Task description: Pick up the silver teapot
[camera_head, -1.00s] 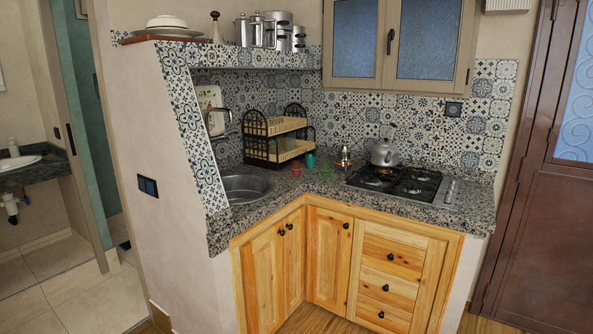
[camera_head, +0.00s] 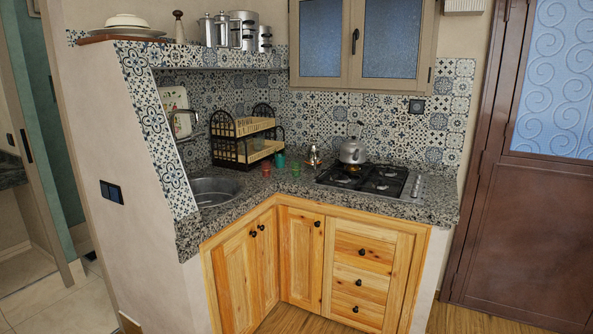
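A small shiny silver teapot (camera_head: 313,157) with a pointed lid stands on the granite counter, just left of the gas hob. A larger grey metal kettle (camera_head: 353,152) with a raised handle sits at the back left of the hob (camera_head: 388,186). Both are upright and apart from each other in the picture. My gripper is not in view.
A green cup (camera_head: 280,160) and small coloured glasses stand left of the teapot. A dish rack (camera_head: 245,142) and a sink (camera_head: 214,191) are further left. The granite counter (camera_head: 270,187) has bare room in front of the glasses. Wooden cabinets (camera_head: 302,258) stand below.

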